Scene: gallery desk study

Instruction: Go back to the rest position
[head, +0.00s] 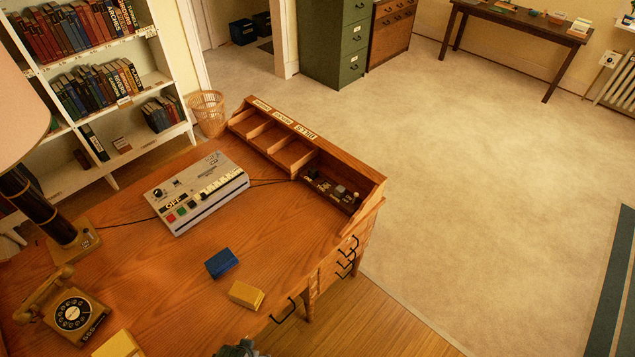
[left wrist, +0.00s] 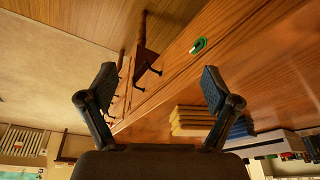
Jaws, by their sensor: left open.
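My left gripper (left wrist: 158,88) shows in the left wrist view with its two dark fingers spread wide and nothing between them. The desk's wooden edge and drawer fronts are beyond the fingers. In the head view, a small dark gripper part (head: 240,349) shows at the bottom edge, close to the desk (head: 150,290); its fingers cannot be made out. A blue block (head: 221,263) and a yellow block (head: 246,294) lie on the desk above it. My right gripper is not clearly seen.
A control box (head: 196,191), a rotary telephone (head: 72,314), a lamp (head: 50,222) and a wooden organizer (head: 290,150) stand on the desk. Another yellow block (head: 118,345) lies at the bottom left. Open carpet (head: 470,200) lies right.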

